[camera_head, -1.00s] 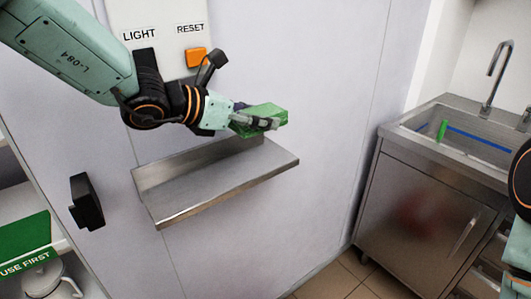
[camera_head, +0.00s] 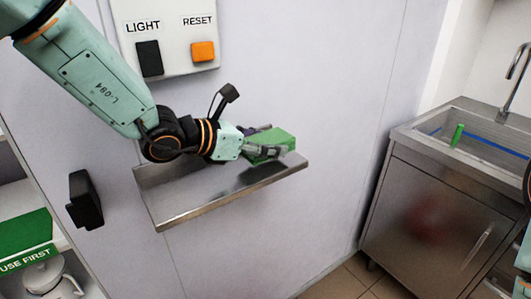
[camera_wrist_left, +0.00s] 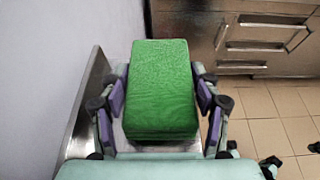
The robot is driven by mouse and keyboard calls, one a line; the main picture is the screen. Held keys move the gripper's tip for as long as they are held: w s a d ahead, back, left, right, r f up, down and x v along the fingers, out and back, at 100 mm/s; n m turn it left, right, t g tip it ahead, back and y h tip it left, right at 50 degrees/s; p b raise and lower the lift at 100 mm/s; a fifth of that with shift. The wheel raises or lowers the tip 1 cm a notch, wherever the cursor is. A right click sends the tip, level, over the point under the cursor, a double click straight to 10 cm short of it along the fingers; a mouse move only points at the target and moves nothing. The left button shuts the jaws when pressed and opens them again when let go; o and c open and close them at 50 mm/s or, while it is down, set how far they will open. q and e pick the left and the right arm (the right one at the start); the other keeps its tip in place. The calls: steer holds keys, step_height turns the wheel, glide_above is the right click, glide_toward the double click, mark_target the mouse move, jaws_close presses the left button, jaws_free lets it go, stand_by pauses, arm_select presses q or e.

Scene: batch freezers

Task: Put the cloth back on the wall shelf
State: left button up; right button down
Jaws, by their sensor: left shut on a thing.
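The cloth (camera_head: 270,139) is a green folded block. My left gripper (camera_head: 266,150) is shut on it, and the cloth also fills the middle of the left wrist view (camera_wrist_left: 162,88) between the two fingers. The wall shelf (camera_head: 190,205) is a steel ledge on the pale wall. In the head view the gripper and cloth are over the shelf's right part, close to its surface. I cannot tell whether the cloth touches the shelf. Only a bit of my right arm shows at the right edge; its gripper is out of view.
A panel with LIGHT (camera_head: 149,58) and RESET (camera_head: 203,51) switches is above the shelf. A black handle (camera_head: 84,201) is to the left. A steel sink cabinet (camera_head: 430,200) stands at the right. A green USE FIRST box (camera_head: 27,240) is at lower left.

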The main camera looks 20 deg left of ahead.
arm_select(q)
step_height(320, 180, down, 3)
steer(key=shift+w+d+r, duration=0.15)
steer(key=shift+r, duration=0.05)
steer(key=shift+a, duration=0.2)
steer(key=shift+d+f+b, duration=0.1)
steer(key=shift+f+b, duration=0.05)
steer(key=shift+b, duration=0.25)
steer(key=o, duration=1.1)
steer(key=shift+c, duration=0.2)
steer(key=shift+o, duration=0.9)
